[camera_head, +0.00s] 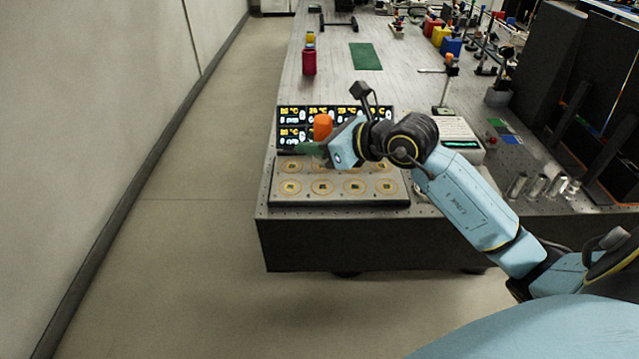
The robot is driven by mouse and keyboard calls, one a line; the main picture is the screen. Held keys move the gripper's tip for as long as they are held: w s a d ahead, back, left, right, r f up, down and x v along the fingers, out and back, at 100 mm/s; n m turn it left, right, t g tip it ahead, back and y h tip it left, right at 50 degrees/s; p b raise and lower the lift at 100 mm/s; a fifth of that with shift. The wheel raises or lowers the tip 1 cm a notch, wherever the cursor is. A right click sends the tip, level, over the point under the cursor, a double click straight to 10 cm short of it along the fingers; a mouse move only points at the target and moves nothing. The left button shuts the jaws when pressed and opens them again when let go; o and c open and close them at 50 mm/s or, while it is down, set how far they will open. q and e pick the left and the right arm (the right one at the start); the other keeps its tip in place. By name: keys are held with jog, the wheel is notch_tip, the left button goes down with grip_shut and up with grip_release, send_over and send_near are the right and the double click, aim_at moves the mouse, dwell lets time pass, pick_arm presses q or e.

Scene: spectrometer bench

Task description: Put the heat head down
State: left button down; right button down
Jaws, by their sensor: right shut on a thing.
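My right arm reaches in from the right over the bench. Its gripper (326,151) is over the grey plate with round gold-ringed spots (345,201), near the plate's back edge. It is shut on the heat head, of which an orange part (322,126) sticks up behind the jaws. A dark green piece (303,149) shows just left of the jaws; I cannot tell whether it belongs to the heat head. The jaws hide the lower part, so I cannot tell whether it touches the plate. My left gripper is out of view.
Display panels (291,134) stand behind the plate. A white device (452,137) and several metal cylinders (536,186) are to the right. The bench's back middle is fairly clear.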

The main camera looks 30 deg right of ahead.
aim_at(316, 184)
notch_tip(316, 184, down, 2)
jog(key=shift+f, duration=0.15)
notch_tip(316, 184, down, 5)
jog(key=shift+r+b, duration=0.1)
jog(key=shift+b, duration=0.5)
jog(key=shift+f, duration=0.25)
jog(key=c, duration=1)
grip_release()
jog(key=shift+f, duration=0.1)
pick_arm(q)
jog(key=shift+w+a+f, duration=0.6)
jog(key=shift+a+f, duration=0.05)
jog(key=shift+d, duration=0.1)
